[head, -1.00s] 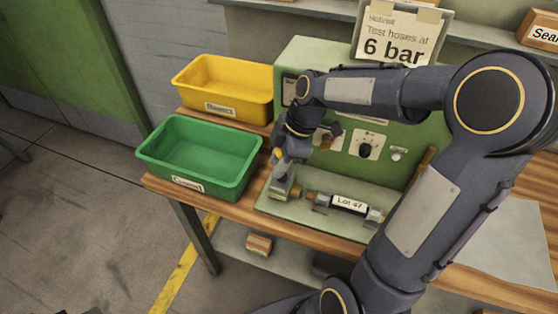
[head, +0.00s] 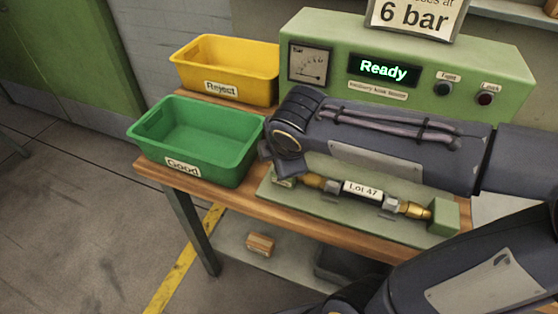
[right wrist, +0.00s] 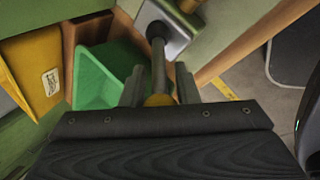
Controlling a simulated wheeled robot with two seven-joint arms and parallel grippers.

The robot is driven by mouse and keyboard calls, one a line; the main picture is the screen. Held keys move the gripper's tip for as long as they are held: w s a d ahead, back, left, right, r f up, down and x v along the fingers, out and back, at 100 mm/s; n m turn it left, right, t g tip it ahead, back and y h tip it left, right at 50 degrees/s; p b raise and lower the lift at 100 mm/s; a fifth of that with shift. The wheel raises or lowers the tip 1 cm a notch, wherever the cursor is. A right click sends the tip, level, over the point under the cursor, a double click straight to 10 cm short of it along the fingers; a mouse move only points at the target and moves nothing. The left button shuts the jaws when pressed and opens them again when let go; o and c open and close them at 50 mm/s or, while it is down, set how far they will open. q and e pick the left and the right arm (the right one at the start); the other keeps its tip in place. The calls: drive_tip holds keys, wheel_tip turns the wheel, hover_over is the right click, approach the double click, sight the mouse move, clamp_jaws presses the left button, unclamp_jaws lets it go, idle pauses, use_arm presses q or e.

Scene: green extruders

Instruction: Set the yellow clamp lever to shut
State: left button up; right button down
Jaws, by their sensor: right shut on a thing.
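The yellow clamp lever shows in the right wrist view as a grey rod running from a dark round pivot to a yellow end (right wrist: 160,100). The pivot sits on a pale metal clamp block (right wrist: 172,42). My right gripper (right wrist: 160,92) is shut on the lever near its yellow end, one finger on each side. In the head view my right forearm and wrist hide the lever and fingers; only the lower part of the clamp block (head: 284,182) shows. A hose labelled Lot 47 (head: 362,190) lies on the pale green fixture plate (head: 325,213). My left gripper is not in view.
A green Good bin (head: 195,150) and a yellow Reject bin (head: 225,88) stand left of the fixture. The green test box (head: 400,100) behind shows Ready on its display (head: 384,70), with a gauge (head: 309,66) and two buttons. Open floor lies at left.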

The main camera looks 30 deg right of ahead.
drive_tip(key=shift+s+a+f, duration=0.1)
idle(0.5)
drive_tip(key=c, duration=1.1)
unclamp_jaws()
drive_tip(key=shift+c, duration=0.2)
drive_tip(key=v, duration=0.7)
drive_tip(key=shift+s+a+r+p, duration=0.15)
drive_tip(key=shift+s+r+p, duration=0.1)
drive_tip(key=shift+r+p, duration=0.15)
drive_tip(key=shift+f, duration=0.1)
